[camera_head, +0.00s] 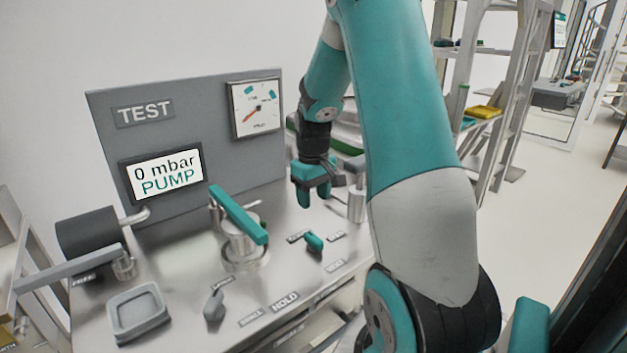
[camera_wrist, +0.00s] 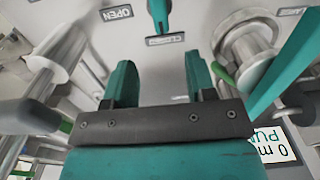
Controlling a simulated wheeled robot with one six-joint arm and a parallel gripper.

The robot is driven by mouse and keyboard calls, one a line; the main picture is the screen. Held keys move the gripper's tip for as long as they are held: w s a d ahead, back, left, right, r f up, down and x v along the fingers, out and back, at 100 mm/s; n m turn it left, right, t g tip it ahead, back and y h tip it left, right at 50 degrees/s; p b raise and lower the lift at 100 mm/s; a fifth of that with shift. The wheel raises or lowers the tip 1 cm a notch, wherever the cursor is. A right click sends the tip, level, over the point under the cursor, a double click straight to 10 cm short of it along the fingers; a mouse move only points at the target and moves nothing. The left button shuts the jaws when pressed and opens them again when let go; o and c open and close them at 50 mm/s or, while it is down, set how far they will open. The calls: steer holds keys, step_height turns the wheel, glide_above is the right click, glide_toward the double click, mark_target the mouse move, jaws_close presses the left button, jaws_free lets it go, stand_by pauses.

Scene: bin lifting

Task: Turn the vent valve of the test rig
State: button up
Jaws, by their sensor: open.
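A small teal valve handle (camera_head: 314,241) lies on the steel top of the test rig (camera_head: 180,265), with small labels around it. I take it for the vent valve, though I cannot read a vent label. In the wrist view the teal handle (camera_wrist: 158,12) shows at the top edge, partly cut off, between an OPEN label and another label. My gripper (camera_head: 320,200) hangs above the rig top, behind the small handle and apart from it. In the wrist view my gripper's two teal fingers (camera_wrist: 160,78) are spread with nothing between them.
A long teal lever (camera_head: 238,214) on a steel cylinder stands left of my gripper. A display (camera_head: 163,175) reads 0 mbar PUMP, and a gauge (camera_head: 256,107) is on the back panel. A grey knob (camera_head: 214,304), a grey tray (camera_head: 138,311) and a long grey lever (camera_head: 70,266) are nearer the front.

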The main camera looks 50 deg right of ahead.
steer(key=shift+r, duration=2.4)
steer(key=shift+a, duration=0.1)
